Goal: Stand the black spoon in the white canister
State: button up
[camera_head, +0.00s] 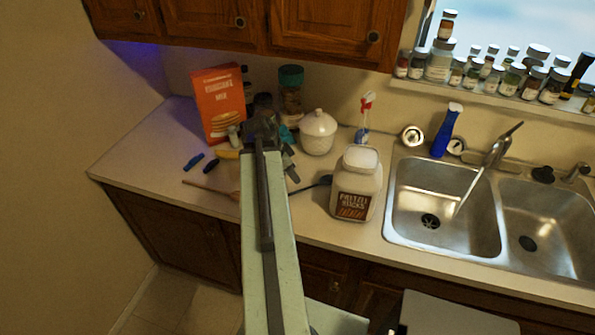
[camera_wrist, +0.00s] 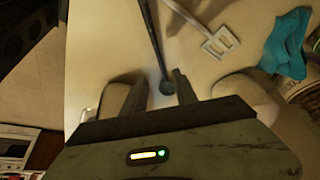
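The black spoon (camera_head: 322,181) lies on the counter left of the labelled white jar in the head view. Its handle runs left and passes behind my arm. In the wrist view a long dark handle (camera_wrist: 153,40), likely the spoon's, ends in a rounded tip between my fingers (camera_wrist: 158,92). The fingers stand apart, with gaps beside the tip. In the head view my gripper (camera_head: 262,128) is partly hidden by my own arm. A white jar with a dark label (camera_head: 356,182) and a white lidded pot (camera_head: 318,133) stand on the counter; I cannot tell which is the canister.
A slotted turner (camera_wrist: 220,42) and a teal cloth (camera_wrist: 288,42) lie right of the handle in the wrist view. An orange box (camera_head: 218,103) and a teal-lidded jar (camera_head: 291,95) stand at the back. The sink (camera_head: 445,205) is right; a wooden utensil (camera_head: 208,190) lies left.

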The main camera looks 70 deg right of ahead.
jog(key=p+v, duration=0.3)
jog(key=v, duration=0.2)
